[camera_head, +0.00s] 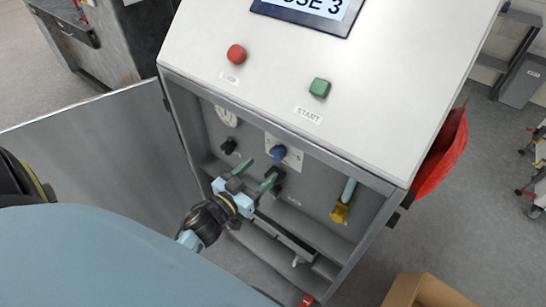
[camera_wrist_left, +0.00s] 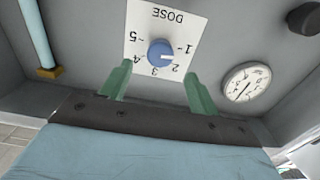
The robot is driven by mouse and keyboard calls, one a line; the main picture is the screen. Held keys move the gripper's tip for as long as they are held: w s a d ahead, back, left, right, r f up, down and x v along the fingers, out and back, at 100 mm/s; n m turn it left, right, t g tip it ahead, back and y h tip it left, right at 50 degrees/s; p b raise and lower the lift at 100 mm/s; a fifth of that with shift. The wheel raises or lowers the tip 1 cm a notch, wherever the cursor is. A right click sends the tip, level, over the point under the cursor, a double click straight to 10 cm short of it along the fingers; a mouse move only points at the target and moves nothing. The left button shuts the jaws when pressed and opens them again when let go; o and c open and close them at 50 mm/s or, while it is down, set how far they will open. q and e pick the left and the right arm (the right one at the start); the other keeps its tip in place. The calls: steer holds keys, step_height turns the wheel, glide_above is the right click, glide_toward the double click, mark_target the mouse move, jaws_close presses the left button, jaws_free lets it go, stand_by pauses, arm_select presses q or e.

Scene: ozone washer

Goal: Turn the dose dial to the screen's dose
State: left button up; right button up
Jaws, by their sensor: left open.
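The blue dose dial (camera_head: 278,153) sits on a white plate inside the open front of the washer. In the left wrist view the dial (camera_wrist_left: 160,53) appears upside down on its plate (camera_wrist_left: 140,22), with numbers around it; I cannot tell for sure which number it points to. The screen (camera_head: 308,8) is cut off at the top and shows "OSE 3". My left gripper (camera_head: 257,173) is open and empty, its green fingers just short of the dial. In the left wrist view the fingertips (camera_wrist_left: 158,70) lie apart on either side below the dial. My right gripper is not in view.
A red button (camera_head: 236,54) and a green START button (camera_head: 320,87) are on the sloped top panel. A gauge (camera_wrist_left: 246,82), a black knob (camera_head: 229,146) and a pale blue tube with a yellow end (camera_head: 341,211) flank the dial. An open door (camera_head: 110,150) stands at the left.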

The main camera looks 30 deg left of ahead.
mark_target(275, 157)
arm_select(q)
steer(key=w, duration=0.6)
steer(key=shift+w+d, duration=0.3)
steer(key=shift+w, duration=0.1)
steer(key=c, duration=1)
steer(key=shift+o, duration=0.2)
